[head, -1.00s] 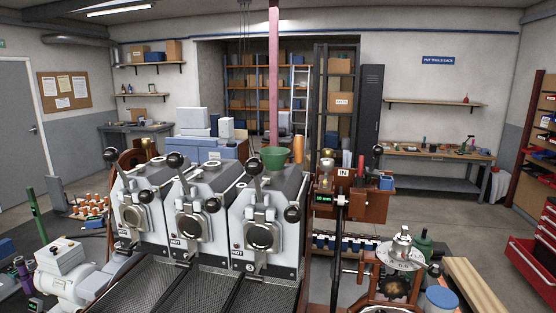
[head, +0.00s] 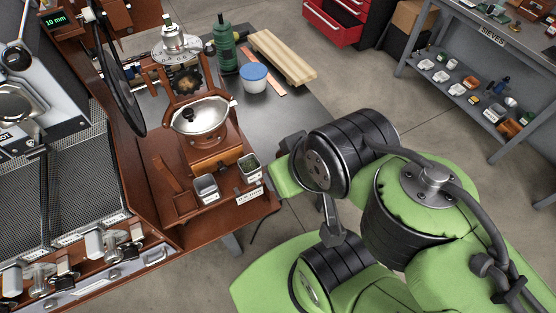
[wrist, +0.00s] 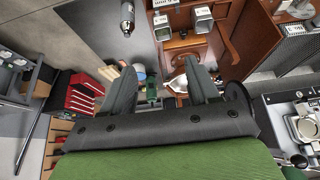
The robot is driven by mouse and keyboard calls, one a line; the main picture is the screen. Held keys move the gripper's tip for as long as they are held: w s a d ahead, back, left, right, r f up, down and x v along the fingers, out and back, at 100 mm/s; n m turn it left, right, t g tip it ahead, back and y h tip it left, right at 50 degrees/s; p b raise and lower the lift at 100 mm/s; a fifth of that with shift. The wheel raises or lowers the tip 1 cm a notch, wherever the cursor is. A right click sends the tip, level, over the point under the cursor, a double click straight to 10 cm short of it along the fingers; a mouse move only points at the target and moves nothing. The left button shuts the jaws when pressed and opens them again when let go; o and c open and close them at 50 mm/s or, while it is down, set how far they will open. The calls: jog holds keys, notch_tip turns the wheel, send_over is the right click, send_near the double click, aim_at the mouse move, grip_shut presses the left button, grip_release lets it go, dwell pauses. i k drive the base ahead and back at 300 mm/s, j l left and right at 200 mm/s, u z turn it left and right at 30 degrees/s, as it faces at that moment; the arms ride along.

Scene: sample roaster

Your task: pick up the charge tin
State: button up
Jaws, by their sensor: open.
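Two small square metal tins stand on the front ledge of a wooden stand. In the head view, one tin (head: 206,188) is at the left and the other tin (head: 250,168), with dark green contents, is at the right. I cannot tell which is the charge tin. In the wrist view, two tins show near the top, one (wrist: 203,24) right of the other (wrist: 162,30). My gripper (wrist: 163,86) is open, its two dark fingers apart with nothing held between them. The tins lie beyond the fingertips in that view. The head view does not show the fingertips clearly.
A grinder-like machine with a metal pan (head: 202,117) stands behind the tins. A blue-lidded tub (head: 254,77), green bottle (head: 224,50) and wooden trough (head: 283,58) are on the dark table. A metal cylinder (wrist: 127,16) shows in the wrist view.

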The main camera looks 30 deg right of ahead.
aim_at(249, 167)
jog(key=i+j, duration=0.1)
jog(key=j, duration=1.25)
jog(key=z, duration=0.05)
